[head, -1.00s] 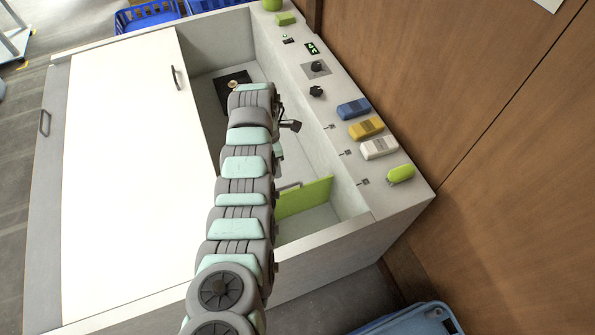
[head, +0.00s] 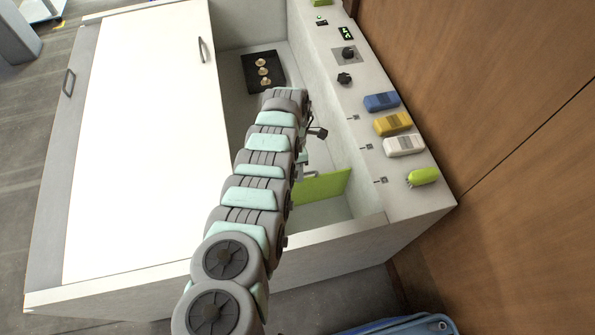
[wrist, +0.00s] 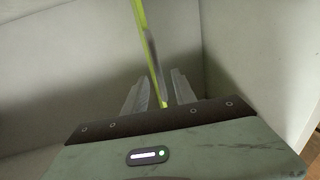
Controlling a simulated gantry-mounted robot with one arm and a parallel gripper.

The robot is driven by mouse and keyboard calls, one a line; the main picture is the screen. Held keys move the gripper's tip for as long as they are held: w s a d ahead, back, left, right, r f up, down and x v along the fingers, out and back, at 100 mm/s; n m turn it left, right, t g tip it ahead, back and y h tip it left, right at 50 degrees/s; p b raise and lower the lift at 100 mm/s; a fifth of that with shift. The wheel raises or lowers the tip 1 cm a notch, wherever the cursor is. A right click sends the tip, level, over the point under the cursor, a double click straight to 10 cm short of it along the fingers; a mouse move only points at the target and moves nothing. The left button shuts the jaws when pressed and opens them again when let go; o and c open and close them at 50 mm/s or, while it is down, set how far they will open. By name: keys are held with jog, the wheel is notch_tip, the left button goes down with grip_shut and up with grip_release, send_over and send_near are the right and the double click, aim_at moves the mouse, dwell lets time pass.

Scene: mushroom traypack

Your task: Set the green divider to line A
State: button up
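The green divider (head: 324,186) stands upright across the near end of the trough, level with the lowest small marker on the ledge (head: 381,180). In the wrist view the divider (wrist: 151,50) shows edge-on, running down between the two grey fingers of my gripper (wrist: 160,82). The fingers are apart, with a gap to the divider on both sides. In the head view my arm hides most of the gripper and the divider's left end. Other small markers sit further up the ledge (head: 366,146); I cannot read any letter on them.
A black tray (head: 249,85) with several mushrooms lies at the far end of the trough. Blue (head: 381,102), yellow (head: 392,124), white (head: 404,145) and green (head: 422,177) items line the right ledge. Pale trough walls (wrist: 250,50) are close around the gripper.

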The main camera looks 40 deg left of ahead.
jog(key=shift+c, duration=0.5)
grip_shut()
dwell(1.0)
